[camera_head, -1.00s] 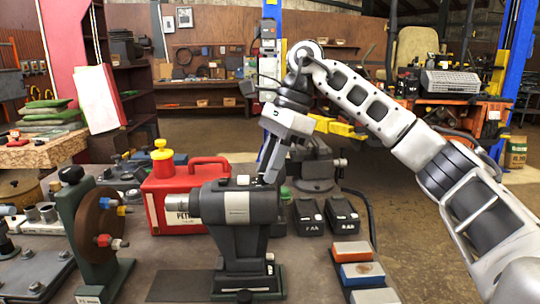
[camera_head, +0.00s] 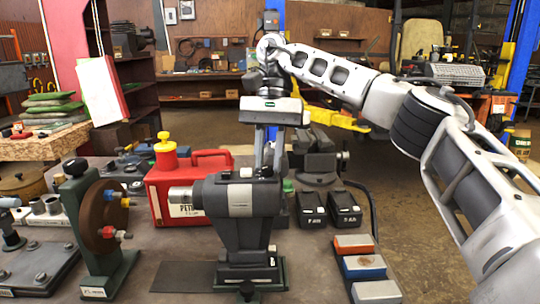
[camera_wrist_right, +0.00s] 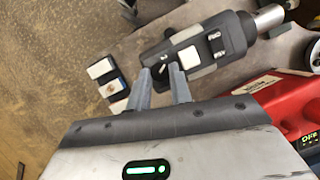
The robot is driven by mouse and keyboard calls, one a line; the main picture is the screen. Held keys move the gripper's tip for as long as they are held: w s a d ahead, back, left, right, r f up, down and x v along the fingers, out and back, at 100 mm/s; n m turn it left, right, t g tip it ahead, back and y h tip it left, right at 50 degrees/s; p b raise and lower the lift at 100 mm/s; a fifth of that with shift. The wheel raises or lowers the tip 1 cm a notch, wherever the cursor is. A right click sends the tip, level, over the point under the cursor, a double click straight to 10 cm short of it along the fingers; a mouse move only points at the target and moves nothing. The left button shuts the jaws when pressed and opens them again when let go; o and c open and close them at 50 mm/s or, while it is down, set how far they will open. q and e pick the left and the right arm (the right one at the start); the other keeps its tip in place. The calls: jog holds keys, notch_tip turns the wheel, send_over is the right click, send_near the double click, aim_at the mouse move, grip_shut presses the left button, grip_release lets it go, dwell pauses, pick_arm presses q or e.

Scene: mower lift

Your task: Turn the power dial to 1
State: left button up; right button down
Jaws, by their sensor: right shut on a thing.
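The machine (camera_head: 240,197) is a grey and black bench tool with a chrome nose, on a dark stand at the front middle of the table. The power dial seems to be the small dark part with a white mark (camera_wrist_right: 173,76) on the machine's end, partly hidden by my fingers. My right gripper (camera_head: 267,164) comes down from above onto the right end of the machine. In the right wrist view its two fingertips (camera_wrist_right: 162,72) are close around this part, shut on it. The dial's numbers cannot be read. My left gripper is not in view.
A red petrol can (camera_head: 165,190) stands behind the machine on the left. A wheel stand (camera_head: 97,225) is at the left. Two black batteries (camera_head: 343,209) and several coloured blocks (camera_head: 362,267) lie to the right. A black cable curves past them.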

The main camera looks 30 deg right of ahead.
jog(key=n, duration=0.1)
jog(key=n+h, duration=0.1)
jog(key=n, duration=0.1)
jog(key=shift+w+a+n+g, duration=0.1)
jog(key=shift+a+n+g, duration=0.05)
jog(key=shift+n+g, duration=0.15)
dwell(0.5)
jog(key=c, duration=1.3)
grip_release()
